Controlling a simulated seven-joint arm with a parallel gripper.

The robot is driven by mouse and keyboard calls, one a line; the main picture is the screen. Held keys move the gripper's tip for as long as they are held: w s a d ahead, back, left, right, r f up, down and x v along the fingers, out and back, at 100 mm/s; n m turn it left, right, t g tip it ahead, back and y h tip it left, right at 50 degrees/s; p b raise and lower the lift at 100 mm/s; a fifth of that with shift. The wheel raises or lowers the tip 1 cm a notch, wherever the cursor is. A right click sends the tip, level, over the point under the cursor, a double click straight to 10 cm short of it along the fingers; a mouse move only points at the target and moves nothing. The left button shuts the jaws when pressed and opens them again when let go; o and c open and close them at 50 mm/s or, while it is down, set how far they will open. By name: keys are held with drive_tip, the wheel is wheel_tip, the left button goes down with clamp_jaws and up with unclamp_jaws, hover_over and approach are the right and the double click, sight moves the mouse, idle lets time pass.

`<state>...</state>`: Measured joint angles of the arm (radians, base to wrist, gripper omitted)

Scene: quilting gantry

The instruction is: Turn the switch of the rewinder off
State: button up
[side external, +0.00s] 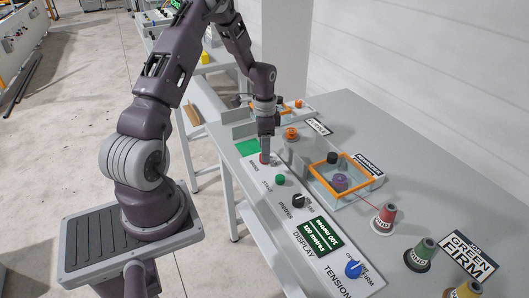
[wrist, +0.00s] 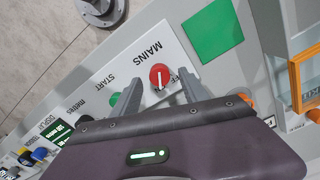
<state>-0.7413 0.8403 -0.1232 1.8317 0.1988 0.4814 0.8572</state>
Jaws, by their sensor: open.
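The red MAINS switch knob (wrist: 159,76) sits on a white label panel (wrist: 170,44) in the wrist view. A pale pointer mark on it runs toward the bottom of that picture. Part of an OFF label shows on its right, partly hidden by a finger. My gripper (wrist: 159,88) is open, with one finger on each side of the knob's near part. I cannot tell whether either finger touches it. In the side view my gripper (side external: 266,152) points down at the panel, and only a bit of the red knob (side external: 263,159) shows below it.
A green START button (side external: 280,180), a black metres knob (side external: 298,201), a green display (side external: 320,238) and a blue TENSION knob (side external: 353,268) line the panel. An orange-framed box (side external: 319,172) and thread cones (side external: 384,219) stand to the right. A green square (wrist: 213,31) lies beyond the MAINS label.

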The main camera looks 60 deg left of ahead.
wheel_tip(320, 180, down, 2)
drive_tip(key=shift+c, duration=0.2)
clamp_jaws()
drive_tip(key=shift+n, duration=0.3)
drive_tip(key=n, duration=1.1)
drive_tip(key=shift+n, duration=0.4)
idle(0.3)
